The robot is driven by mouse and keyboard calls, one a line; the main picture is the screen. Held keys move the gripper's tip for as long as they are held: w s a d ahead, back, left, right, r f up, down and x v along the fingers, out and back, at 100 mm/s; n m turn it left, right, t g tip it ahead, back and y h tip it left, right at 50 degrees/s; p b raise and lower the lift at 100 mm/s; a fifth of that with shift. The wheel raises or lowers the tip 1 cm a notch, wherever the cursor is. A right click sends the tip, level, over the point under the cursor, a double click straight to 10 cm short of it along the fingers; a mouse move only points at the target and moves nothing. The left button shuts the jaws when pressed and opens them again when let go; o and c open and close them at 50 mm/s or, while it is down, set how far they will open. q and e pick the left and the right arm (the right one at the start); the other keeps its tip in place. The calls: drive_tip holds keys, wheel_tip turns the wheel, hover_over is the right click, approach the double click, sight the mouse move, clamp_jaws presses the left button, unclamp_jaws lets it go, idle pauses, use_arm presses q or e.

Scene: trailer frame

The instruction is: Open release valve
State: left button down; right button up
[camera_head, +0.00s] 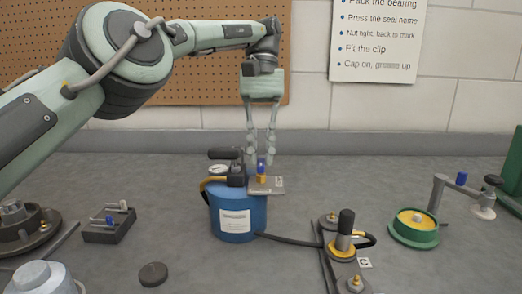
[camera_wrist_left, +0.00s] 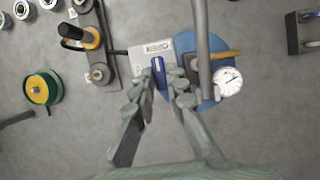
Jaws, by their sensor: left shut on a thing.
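The release valve has a blue lever (camera_head: 262,163) on a brass stem above this plate. My left gripper (camera_head: 261,157) reaches down from above, its fingers shut on the blue lever. In the left wrist view the lever (camera_wrist_left: 160,73) lies between the fingertips (camera_wrist_left: 159,86). My right gripper is out of view.
A black hose (camera_head: 287,240) runs from the tank to a fitting with a black knob (camera_head: 345,222). A green-rimmed disc (camera_head: 414,228) stands at right. A dark block (camera_head: 109,222) with pins and a black puck (camera_head: 153,274) lie at left. A pegboard wall (camera_head: 200,90) is behind.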

use_arm(q)
drive_tip(key=c, duration=1.5)
unclamp_jaws()
drive_tip(key=shift+c, duration=0.2)
drive_tip(key=shift+n, duration=0.6)
